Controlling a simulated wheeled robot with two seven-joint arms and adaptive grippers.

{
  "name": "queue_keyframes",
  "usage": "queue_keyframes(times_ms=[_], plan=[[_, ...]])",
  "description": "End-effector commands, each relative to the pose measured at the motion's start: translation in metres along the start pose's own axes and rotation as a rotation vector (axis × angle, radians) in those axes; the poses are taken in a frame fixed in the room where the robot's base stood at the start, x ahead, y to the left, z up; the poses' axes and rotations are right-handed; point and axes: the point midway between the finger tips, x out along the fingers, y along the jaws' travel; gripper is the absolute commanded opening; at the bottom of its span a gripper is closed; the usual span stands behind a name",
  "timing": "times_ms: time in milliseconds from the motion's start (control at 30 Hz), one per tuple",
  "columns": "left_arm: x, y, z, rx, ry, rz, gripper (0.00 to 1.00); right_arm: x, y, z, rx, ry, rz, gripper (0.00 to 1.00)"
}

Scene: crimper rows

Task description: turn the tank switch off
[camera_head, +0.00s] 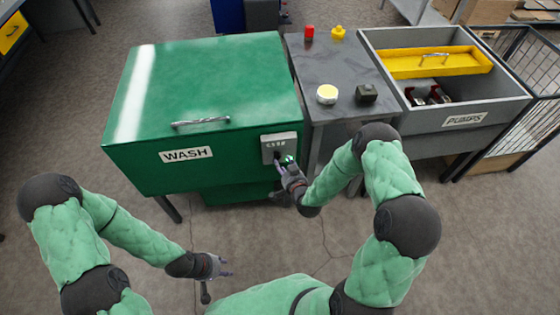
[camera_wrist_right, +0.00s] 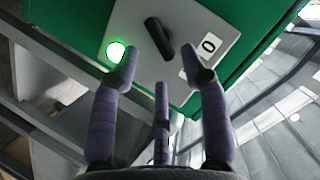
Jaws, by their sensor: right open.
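The tank switch is a black knob (camera_wrist_right: 159,38) on a grey panel (camera_wrist_right: 133,18) on the front of the green wash tank (camera_head: 210,90). In the right wrist view its bar slants, apart from the white "0" label (camera_wrist_right: 209,43) to its right. A green lamp (camera_wrist_right: 116,51) glows left of the knob. My right gripper (camera_wrist_right: 165,70) is open and empty, its fingers pointing at the panel just short of the knob. In the head view the right gripper (camera_head: 281,166) partly covers the panel's lower part. My left gripper (camera_head: 226,267) hangs low, empty, its fingers apart.
A grey "PUMPS" bin (camera_head: 425,118) with a yellow tray (camera_head: 400,62) stands further right.

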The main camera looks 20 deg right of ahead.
Motion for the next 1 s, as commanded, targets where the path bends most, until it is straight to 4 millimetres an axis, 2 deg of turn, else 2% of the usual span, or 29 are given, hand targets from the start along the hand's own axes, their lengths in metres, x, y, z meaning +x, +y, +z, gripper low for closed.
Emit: queue_keyframes(times_ms=[100,300,667,700,833,867,1000], plan=[[0.008,-0.003,0.000,0.000,0.000,0.000,0.40,0.020,0.000,0.002,-0.001,0.001,-0.002,0.45],[0.013,-0.004,0.000,0.000,0.000,0.000,0.40,0.040,0.001,0.001,0.000,-0.001,0.001,0.45],[0.013,-0.005,-0.001,0.000,0.000,0.000,0.40,0.045,0.000,0.000,0.001,-0.001,0.001,0.45],[0.013,-0.005,-0.001,0.000,0.000,0.000,0.40,0.045,0.000,0.000,0.001,-0.001,0.001,0.42],[0.013,-0.005,-0.001,0.000,0.000,0.000,0.40,0.045,0.000,0.000,0.000,-0.001,0.001,0.06],[0.013,-0.005,-0.001,0.000,0.000,0.000,0.40,0.045,0.000,0.000,0.000,-0.001,0.001,0.00],[0.013,-0.005,-0.001,0.000,0.000,0.000,0.40,0.045,0.000,0.000,0.000,-0.001,0.001,0.00]])
